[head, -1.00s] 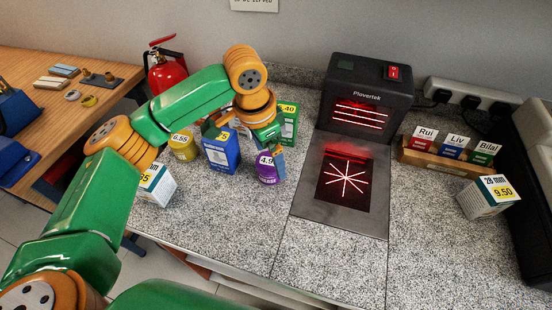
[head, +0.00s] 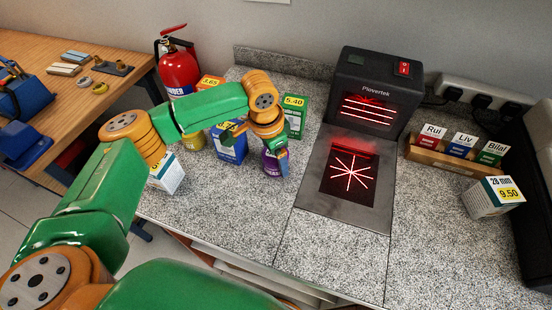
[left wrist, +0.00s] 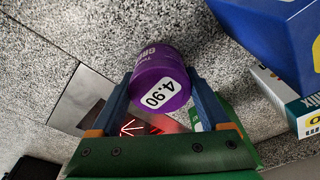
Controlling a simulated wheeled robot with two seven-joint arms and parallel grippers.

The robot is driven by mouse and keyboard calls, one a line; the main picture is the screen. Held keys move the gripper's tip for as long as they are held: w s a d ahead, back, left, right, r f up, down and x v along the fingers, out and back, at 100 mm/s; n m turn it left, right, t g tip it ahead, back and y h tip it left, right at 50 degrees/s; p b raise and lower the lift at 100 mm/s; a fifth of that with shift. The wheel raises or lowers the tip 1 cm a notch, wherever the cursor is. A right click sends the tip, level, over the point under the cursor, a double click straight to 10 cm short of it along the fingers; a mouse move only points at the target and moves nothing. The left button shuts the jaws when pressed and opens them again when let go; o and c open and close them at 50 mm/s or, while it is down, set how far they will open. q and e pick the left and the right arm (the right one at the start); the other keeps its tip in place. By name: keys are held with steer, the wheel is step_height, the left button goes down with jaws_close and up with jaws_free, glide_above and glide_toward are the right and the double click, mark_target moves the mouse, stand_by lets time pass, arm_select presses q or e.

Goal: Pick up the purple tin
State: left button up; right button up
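The purple tin (head: 270,163) stands on the speckled counter, left of the scanner plate. In the left wrist view the purple tin (left wrist: 160,80) shows its white 4.90 label. My left gripper (head: 277,155) is down at the tin, one blue finger visible on its right side. In the left wrist view the left gripper's fingers (left wrist: 160,75) lie on either side of the tin, with no clear gap. I cannot tell whether they press on it. Part of the tin is hidden behind the gripper in the head view. My right gripper is not in view.
A blue box (head: 232,148) and a green box (head: 295,118) stand close to the tin. A white box (head: 168,176) is at the left. The black scanner (head: 370,95) with its plate (head: 318,200) is at the right. The counter in front is clear.

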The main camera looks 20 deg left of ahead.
arm_select(q)
steer(key=shift+c, duration=1.3)
steer(key=shift+w, duration=0.1)
steer(key=shift+r, duration=0.1)
